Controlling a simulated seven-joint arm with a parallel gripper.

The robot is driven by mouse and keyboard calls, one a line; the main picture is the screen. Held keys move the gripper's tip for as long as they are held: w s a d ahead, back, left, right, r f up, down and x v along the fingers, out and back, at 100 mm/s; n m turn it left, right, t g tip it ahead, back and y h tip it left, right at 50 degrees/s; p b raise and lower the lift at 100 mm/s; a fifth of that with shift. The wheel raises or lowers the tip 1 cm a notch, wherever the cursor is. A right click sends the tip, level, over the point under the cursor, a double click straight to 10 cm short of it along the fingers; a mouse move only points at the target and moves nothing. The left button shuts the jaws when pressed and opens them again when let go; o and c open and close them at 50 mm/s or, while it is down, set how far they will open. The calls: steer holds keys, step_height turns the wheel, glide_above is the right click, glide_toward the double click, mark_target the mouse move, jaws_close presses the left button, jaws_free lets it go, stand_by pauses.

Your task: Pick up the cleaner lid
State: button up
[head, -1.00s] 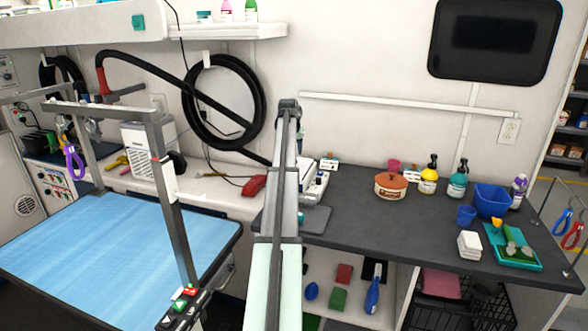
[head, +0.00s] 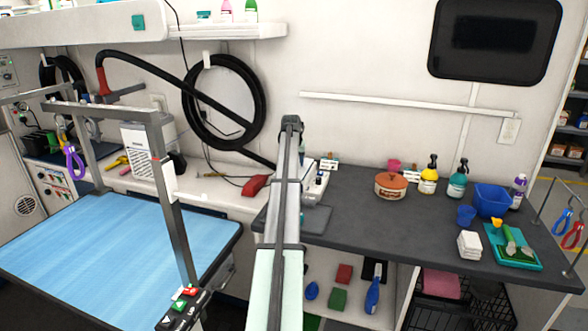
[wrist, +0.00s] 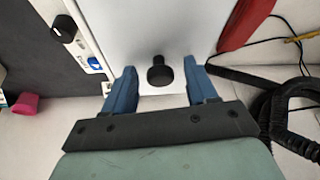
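The cleaner lid (wrist: 183,28) looks like a white panel with a black round knob (wrist: 160,72) in the wrist view. My gripper (wrist: 159,69) is open, with one blue finger on each side of the knob and visible gaps between. I cannot tell how far the fingertips are above the lid. The white cleaner (head: 318,188) stands at the left of the dark counter in the head view, partly behind my arm. Its dial panel (wrist: 80,38) shows at the lid's left in the wrist view. My gripper is hidden in the head view.
A red object (head: 255,186) lies left of the cleaner, with black cables nearby (wrist: 285,70). A pink cup (wrist: 26,104) stands on the other side. A brown pot (head: 390,187), bottles and a blue bin (head: 491,201) stand farther right on the counter (head: 400,232).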

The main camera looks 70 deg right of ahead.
jaws_close()
stand_by(0.3)
